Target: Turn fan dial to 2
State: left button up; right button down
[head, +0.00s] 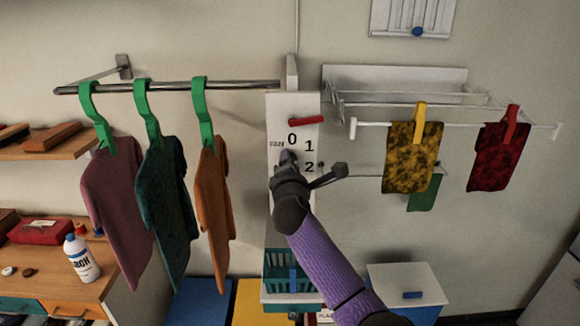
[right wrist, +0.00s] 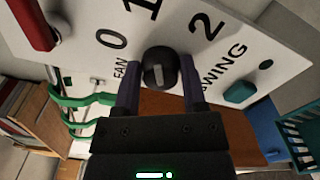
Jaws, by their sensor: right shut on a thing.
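The fan dial (right wrist: 160,66) is a round black knob on the white control panel (right wrist: 95,22), beside the word FAN and the printed numbers 0, 1 and 2. In the right wrist view my right gripper (right wrist: 159,84) has one finger on each side of the dial and is shut on it. I cannot tell for certain which number the dial points to. In the head view my right gripper (head: 287,162) is at the panel (head: 282,105), below the 0 and left of the 2, and hides most of the dial. My left gripper is not in view.
A red lever (head: 307,120) sits above the numbers. A teal knob (right wrist: 240,92) is on the panel near the letters WING. Garments hang from a rail (head: 235,85) at left, cloths from a rack (head: 450,124) at right. A teal basket (head: 285,290) is below.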

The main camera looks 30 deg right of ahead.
jog(key=m+b, duration=0.1)
jog(key=m, duration=0.2)
jog(key=m+b, duration=0.1)
jog(key=m, duration=0.3)
jog(key=m+b, duration=0.1)
jog(key=m, duration=0.3)
jog(key=shift+f, duration=0.3)
jog(key=shift+m, duration=0.5)
jog(key=shift+c, duration=0.8)
grip_release()
jog(key=shift+r, duration=0.1)
jog(key=v, duration=1)
